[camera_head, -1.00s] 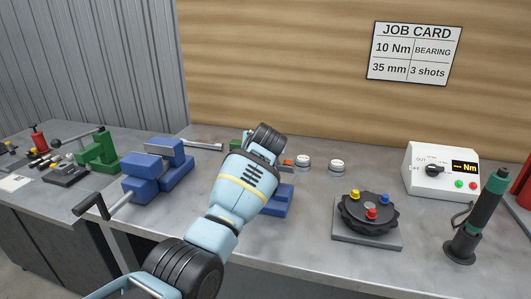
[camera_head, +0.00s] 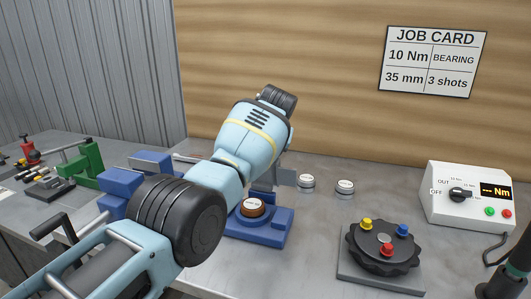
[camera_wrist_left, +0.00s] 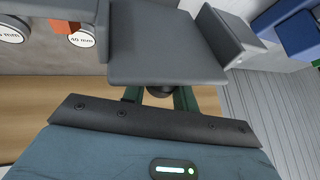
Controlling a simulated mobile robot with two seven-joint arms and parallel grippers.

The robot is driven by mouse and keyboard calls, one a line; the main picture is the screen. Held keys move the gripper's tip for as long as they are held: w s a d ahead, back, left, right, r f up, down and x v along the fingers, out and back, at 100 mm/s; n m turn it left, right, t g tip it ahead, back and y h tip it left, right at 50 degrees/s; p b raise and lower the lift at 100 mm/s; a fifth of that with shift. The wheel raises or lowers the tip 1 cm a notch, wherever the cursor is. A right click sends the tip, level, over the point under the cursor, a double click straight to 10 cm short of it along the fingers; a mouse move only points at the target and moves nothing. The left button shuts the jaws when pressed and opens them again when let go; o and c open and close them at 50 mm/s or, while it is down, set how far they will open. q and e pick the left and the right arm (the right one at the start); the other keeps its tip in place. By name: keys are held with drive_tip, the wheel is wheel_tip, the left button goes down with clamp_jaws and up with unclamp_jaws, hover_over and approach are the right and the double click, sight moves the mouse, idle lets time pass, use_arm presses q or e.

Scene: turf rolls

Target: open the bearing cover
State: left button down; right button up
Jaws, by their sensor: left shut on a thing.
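The blue bearing block (camera_head: 272,232) stands on the bench in the head view. A brown round part (camera_head: 253,207) with a pale label shows in it. A grey plate (camera_head: 286,179), which looks like the cover, sticks out behind my left arm above the block. In the left wrist view the grey plate (camera_wrist_left: 165,50) fills the upper middle. My left gripper (camera_wrist_left: 159,97) is shut on what looks like its dark knob, between greenish fingers. In the head view my arm hides these fingertips and part of the block.
Two round pale pieces (camera_head: 307,182) (camera_head: 345,187) lie right of the block. Further right are a black dial (camera_head: 384,246) with coloured knobs and a control box (camera_head: 465,196). Blue blocks (camera_head: 152,161) and a green vise (camera_head: 83,163) stand left. Bench between block and dial is clear.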

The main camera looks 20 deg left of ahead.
use_arm(q)
drive_tip(key=shift+w+d+b, duration=0.1)
drive_tip(key=shift+w+b, duration=0.15)
drive_tip(key=shift+b, duration=0.05)
drive_tip(key=shift+g, duration=0.3)
drive_tip(key=c, duration=1.1)
unclamp_jaws()
drive_tip(key=shift+d+f, duration=0.1)
drive_tip(key=shift+c, duration=0.2)
